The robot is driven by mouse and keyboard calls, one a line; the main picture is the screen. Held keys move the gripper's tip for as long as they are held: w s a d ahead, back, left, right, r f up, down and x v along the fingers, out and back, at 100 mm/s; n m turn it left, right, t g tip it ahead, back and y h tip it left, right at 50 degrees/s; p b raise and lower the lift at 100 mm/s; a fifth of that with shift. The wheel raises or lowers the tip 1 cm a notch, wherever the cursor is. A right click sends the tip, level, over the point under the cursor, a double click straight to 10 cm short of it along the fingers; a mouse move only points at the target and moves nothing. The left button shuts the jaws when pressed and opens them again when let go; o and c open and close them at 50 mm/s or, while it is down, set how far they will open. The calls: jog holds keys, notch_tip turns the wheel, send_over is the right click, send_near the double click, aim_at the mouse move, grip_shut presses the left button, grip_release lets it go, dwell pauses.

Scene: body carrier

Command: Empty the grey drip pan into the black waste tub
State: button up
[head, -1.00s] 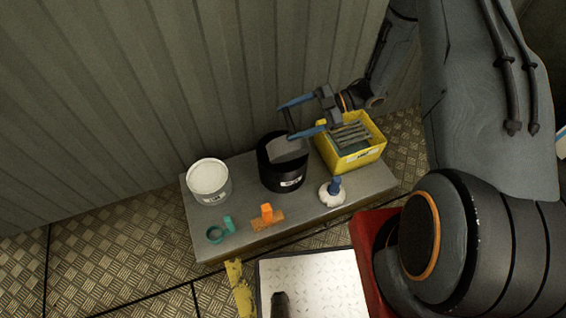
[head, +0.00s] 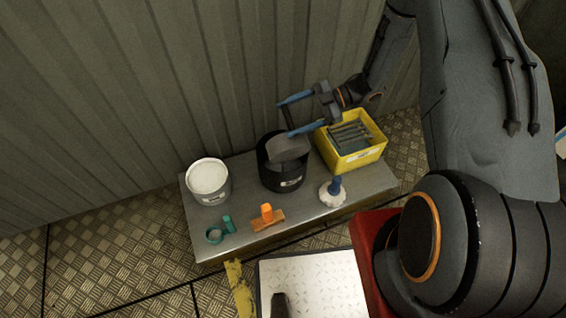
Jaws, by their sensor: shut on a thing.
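The grey drip pan (head: 288,148) is tilted at the mouth of the black waste tub (head: 283,178), with its lower part inside or against the tub's rim. My gripper (head: 285,119) is above the tub with its blue fingers spread around a hold on the pan. The lower blue finger meets the pan's upper edge. The exact grip is hard to see. The tub stands upright on the grey bench and has a white label. Its inside is mostly hidden by the pan, and I cannot see what the pan or tub contains.
A yellow crate (head: 372,153) of grey pieces stands right of the tub, under my wrist. A corrugated wall rises behind.

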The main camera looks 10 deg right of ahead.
aim_at(287, 108)
jog(key=shift+w+a+m+g+b, duration=0.25)
jog(key=shift+w+m+g+b, duration=0.25)
jog(key=shift+w, duration=0.55)
dwell(1.4)
jog(key=shift+w+r, duration=0.1)
jog(key=shift+w, duration=0.2)
jog(key=shift+w+b, duration=0.1)
jog(key=shift+b, duration=0.2)
jog(key=shift+w+a, duration=0.15)
jog(key=shift+w, duration=0.1)
dwell(1.4)
jog(key=shift+w+b, duration=0.35)
jog(key=shift+b, duration=0.1)
jog(key=shift+w+a+m+g+h+b, duration=0.15)
jog(key=shift+w+m+b, duration=0.15)
jog(key=shift+w+b, duration=0.2)
jog(key=shift+w+a+m+g+h+b, duration=0.15)
jog(key=shift+w+m+b, duration=0.2)
jog(key=shift+w, duration=0.15)
dwell(1.3)
jog(key=shift+w+b, duration=0.3)
jog(key=shift+w+a, duration=0.1)
jog(key=shift+w, duration=0.1)
